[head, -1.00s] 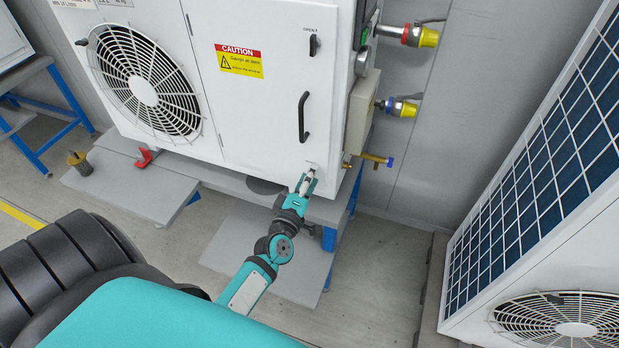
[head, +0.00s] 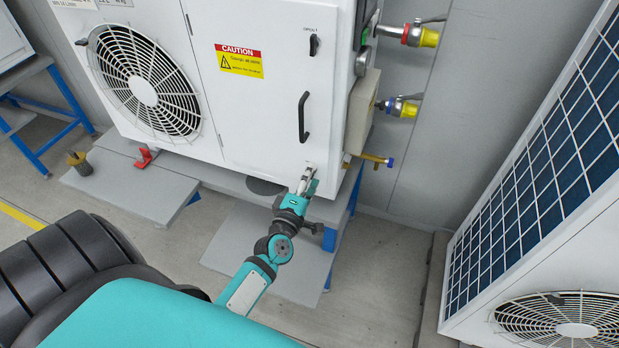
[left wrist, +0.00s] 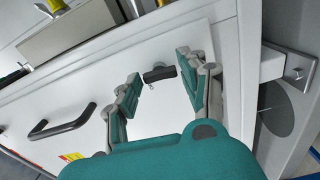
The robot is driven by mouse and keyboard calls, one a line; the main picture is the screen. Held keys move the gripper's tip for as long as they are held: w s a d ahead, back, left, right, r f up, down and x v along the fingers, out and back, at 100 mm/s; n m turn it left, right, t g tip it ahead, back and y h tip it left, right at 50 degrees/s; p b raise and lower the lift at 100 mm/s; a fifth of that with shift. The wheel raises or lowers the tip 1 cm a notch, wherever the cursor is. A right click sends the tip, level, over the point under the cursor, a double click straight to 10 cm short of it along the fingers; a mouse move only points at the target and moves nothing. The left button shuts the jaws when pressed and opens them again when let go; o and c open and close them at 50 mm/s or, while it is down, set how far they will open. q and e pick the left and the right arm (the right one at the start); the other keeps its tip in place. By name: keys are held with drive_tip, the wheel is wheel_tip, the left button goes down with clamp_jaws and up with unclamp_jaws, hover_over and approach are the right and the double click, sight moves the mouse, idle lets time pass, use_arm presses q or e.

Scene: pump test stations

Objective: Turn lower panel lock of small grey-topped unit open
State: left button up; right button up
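The unit's white front panel (head: 265,110) fills the upper middle of the head view. Its lower panel lock (left wrist: 160,73) is a small black bar in the left wrist view, lying nearly level in that picture. In the head view my gripper hides most or all of it. My left gripper (head: 306,176) is at the panel's lower right corner. In the left wrist view my left gripper (left wrist: 159,68) is open, with one finger at each side of the lock. I cannot tell whether either finger touches it. My right gripper is not in view.
The panel carries a black handle (head: 303,117), an upper lock (head: 313,44) and a yellow caution label (head: 240,60). A brass valve (head: 376,159) sticks out just right of the gripper. A fan unit with a blue grid (head: 545,165) stands at the right.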

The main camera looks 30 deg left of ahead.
use_arm(q)
drive_tip(key=shift+o, duration=1.2)
drive_tip(key=v, duration=1.2)
